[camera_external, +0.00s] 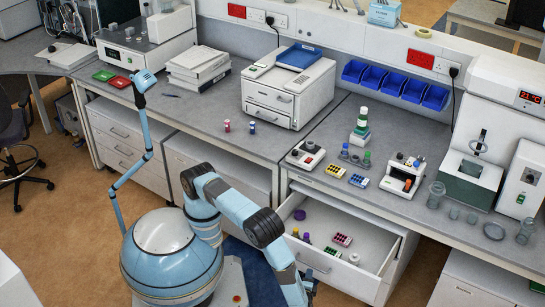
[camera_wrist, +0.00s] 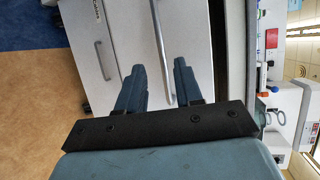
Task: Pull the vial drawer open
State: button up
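The vial drawer (camera_external: 345,273) is a white drawer under the right-hand bench, standing well open in the external view. Vials and small coloured racks (camera_external: 341,239) lie inside it. My gripper (camera_wrist: 158,80) shows in the wrist view with its two dark blue fingers apart. A slim metal bar handle (camera_wrist: 162,45) on a white front runs down between the fingers, nearer the right one; a gap shows at the left finger. Contact on the right is unclear. In the external view my forearm reaches the drawer's front left corner, and my fingertips are hidden.
Another white front with a bar handle (camera_wrist: 103,60) is left in the wrist view. The bench (camera_external: 255,142) above holds a white analyser (camera_external: 290,90), a bottle, racks and small instruments. Closed drawers (camera_external: 125,140) stand left.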

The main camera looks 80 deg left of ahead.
jog(key=v, duration=0.7)
jog(key=shift+d, duration=0.2)
jog(key=shift+s, duration=0.1)
